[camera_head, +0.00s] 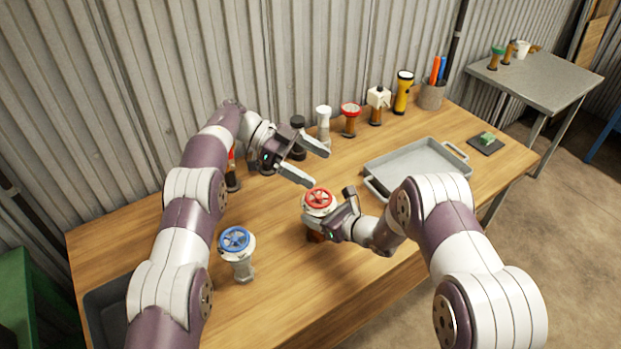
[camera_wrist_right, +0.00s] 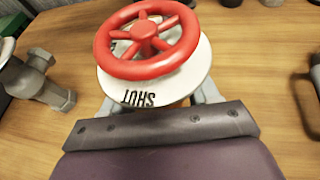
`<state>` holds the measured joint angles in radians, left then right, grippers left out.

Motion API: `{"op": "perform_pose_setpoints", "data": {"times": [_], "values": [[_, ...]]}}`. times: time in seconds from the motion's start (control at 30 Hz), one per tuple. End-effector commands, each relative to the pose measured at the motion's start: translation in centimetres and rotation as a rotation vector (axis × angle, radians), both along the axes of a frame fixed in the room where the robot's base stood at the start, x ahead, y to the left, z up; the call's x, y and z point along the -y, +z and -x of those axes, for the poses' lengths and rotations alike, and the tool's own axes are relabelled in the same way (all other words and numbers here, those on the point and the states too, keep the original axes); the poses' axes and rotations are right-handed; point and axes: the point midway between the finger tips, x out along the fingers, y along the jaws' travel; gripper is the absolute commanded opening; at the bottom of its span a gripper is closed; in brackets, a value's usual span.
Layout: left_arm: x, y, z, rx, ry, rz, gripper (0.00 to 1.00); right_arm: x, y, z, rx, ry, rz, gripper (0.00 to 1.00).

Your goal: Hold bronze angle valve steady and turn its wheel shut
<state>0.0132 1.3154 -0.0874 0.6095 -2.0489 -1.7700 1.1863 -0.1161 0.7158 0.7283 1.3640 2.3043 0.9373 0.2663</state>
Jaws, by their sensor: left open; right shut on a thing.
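The bronze angle valve (camera_head: 315,236) stands on the wooden table, with a red handwheel (camera_head: 319,198) over a white disc on top. In the right wrist view the red wheel (camera_wrist_right: 146,40) is large and the disc (camera_wrist_right: 190,82) reads SHUT, upside down. Only a sliver of bronze body shows below it. My right gripper (camera_head: 326,222) is shut on the valve's body below the disc, its fingers mostly hidden. My left gripper (camera_head: 320,169) is open and empty, just above and behind the red wheel, apart from it.
A blue-wheeled grey valve (camera_head: 236,243) stands to the left. A grey tray (camera_head: 418,165) lies to the right. Along the back stand a red-topped bronze fitting (camera_head: 350,117), a yellow flashlight (camera_head: 403,92) and a pen cup (camera_head: 432,97).

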Motion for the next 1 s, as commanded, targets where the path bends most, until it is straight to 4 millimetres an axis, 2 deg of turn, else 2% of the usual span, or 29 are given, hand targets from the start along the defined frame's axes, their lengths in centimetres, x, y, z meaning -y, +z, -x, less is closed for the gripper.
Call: {"op": "perform_pose_setpoints", "data": {"times": [0.27,0.3,0.33,0.37,0.47,0.6,0.7,0.77,0.87,1.0], "values": [[0.0,0.6,0.0,-0.001,0.000,0.000,0.97,0.0,0.0,0.0,-0.001,0.000,0.000,0.06],[0.0,0.6,0.0,-0.001,0.000,0.000,0.94,0.0,0.0,0.0,-0.001,0.000,0.000,0.06],[-0.1,0.6,0.0,-0.001,0.001,0.000,0.84,0.0,0.0,0.0,-0.001,0.000,0.000,0.06],[-0.1,0.9,-0.1,0.006,0.002,0.000,0.83,0.0,0.0,0.0,-0.001,0.000,0.000,0.06],[-0.5,3.9,-0.2,0.056,0.010,-0.001,0.83,0.0,0.0,0.0,-0.001,0.000,0.000,0.06],[-1.5,8.9,1.1,0.061,0.067,-0.013,0.83,0.0,0.0,0.0,-0.001,0.000,0.000,0.06],[-2.1,10.4,2.1,0.040,0.201,-0.052,0.83,0.0,-0.1,0.0,-0.001,0.000,0.000,0.06],[-2.6,10.2,2.8,0.025,0.299,-0.089,0.83,0.0,-0.1,0.0,-0.001,0.000,0.000,0.06],[-3.8,8.1,4.4,-0.006,0.467,-0.172,0.83,0.0,-0.1,0.0,-0.001,0.000,0.000,0.06],[-6.0,2.3,6.5,-0.056,0.669,-0.322,0.83,0.0,-0.1,0.0,-0.001,0.000,0.000,0.06]]}}
